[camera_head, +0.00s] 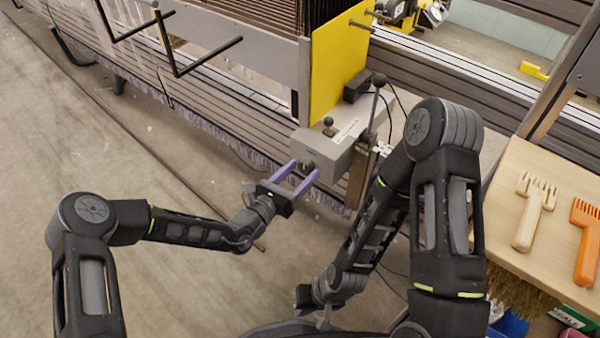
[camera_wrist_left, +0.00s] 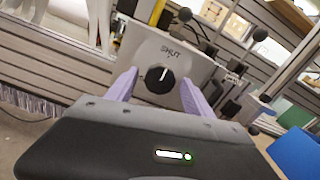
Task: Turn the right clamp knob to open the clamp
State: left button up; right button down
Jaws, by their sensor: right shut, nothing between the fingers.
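The clamp knob (camera_head: 309,167) is a black round dial on the front of a grey clamp box (camera_head: 334,160). In the left wrist view, the knob (camera_wrist_left: 161,80) has a white line that stands nearly upright, pointing toward the word SHUT on the box face. My left gripper (camera_head: 305,171) is open in front of the box, its two purple fingers either side of the knob. In the left wrist view, gaps show between the fingers and the knob, so I see no contact. My right gripper (camera_head: 306,296) is low near my base, away from the box, shut and empty.
A yellow panel (camera_head: 337,65) rises behind the box. A thin lever with a black ball top (camera_head: 379,80) stands right of it. A wooden table (camera_head: 527,262) at right carries a wooden comb (camera_head: 534,210) and an orange comb (camera_head: 587,240). Floor left of the box is clear.

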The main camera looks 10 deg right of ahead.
pick_arm(q)
jog(key=c, duration=1.3)
jog(key=shift+o, duration=0.2)
